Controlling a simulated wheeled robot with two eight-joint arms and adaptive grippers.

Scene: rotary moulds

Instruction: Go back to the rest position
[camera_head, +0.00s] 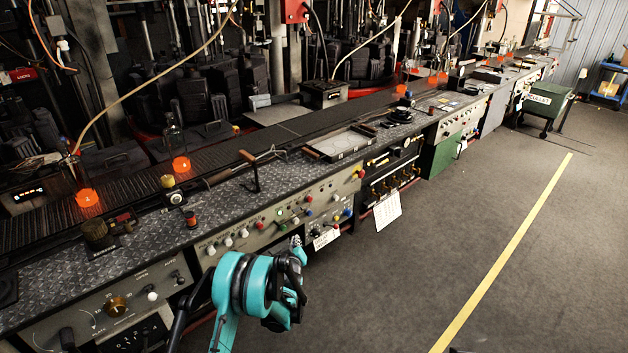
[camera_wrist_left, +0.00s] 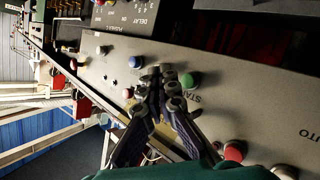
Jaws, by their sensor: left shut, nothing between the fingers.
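My left gripper (camera_head: 297,243) is in front of the control panel, low in the middle of the head view, at the end of my teal arm. In the left wrist view its fingers (camera_wrist_left: 168,76) are together and hold nothing. The grey control panel (camera_head: 232,246) with several coloured buttons is behind it. In the left wrist view a green button (camera_wrist_left: 190,81) shows just right of the fingertips and a red button (camera_wrist_left: 234,151) lower right. I cannot tell whether the fingertips touch the panel. My right gripper is not in view.
The long bench (camera_head: 225,195) runs from lower left to upper right, with glowing orange glass pieces (camera_head: 181,164) along the conveyor. A paper sheet (camera_head: 388,210) hangs from its front. The floor (camera_head: 450,220) to the right is clear, with a yellow line (camera_head: 515,240).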

